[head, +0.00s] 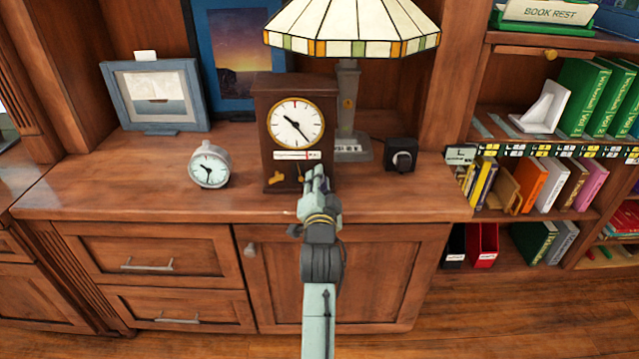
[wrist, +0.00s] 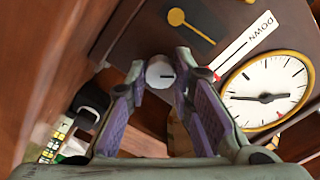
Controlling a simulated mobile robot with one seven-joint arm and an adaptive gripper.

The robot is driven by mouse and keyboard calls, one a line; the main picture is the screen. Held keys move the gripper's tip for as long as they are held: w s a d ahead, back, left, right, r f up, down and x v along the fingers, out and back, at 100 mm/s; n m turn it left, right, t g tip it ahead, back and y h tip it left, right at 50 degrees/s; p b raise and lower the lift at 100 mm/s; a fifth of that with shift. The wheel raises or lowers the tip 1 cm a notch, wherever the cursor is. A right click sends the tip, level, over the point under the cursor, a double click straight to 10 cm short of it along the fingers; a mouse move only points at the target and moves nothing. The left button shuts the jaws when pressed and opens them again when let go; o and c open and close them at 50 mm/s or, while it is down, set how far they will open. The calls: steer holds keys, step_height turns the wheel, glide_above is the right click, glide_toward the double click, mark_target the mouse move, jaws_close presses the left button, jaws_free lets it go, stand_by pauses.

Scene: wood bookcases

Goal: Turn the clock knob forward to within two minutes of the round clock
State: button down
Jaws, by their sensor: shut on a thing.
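The dark wooden clock (head: 262,130) stands on the cabinet top, with a white dial (head: 284,112) in a gold rim. Its dial also shows in the wrist view (wrist: 262,80), turned over, with dark hands. In the head view one hand points to the lower right. The round clock (head: 208,168), grey with a white face, stands apart to its left; its hands are too small to read exactly. My gripper (head: 318,172) is at the wooden clock's lower right front. In the wrist view its fingertips are shut on the pale round clock knob (wrist: 159,73), which has a dark mark. My gripper hides the knob in the head view.
A lamp (head: 348,95) stands close behind the wooden clock on the right. A black box with a dial (head: 400,154) sits further right. A framed picture (head: 155,97) stands at the left. The cabinet top (head: 120,190) is clear in front.

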steer(key=m+b, duration=0.1)
steer(key=m, duration=0.4)
steer(key=shift+f, duration=0.1)
steer(key=shift+m+b, duration=0.5)
steer(key=shift+m, duration=1.8)
steer(key=c, duration=1.4)
jaws_free()
steer(key=s, duration=0.7)
steer(key=shift+s, duration=0.25)
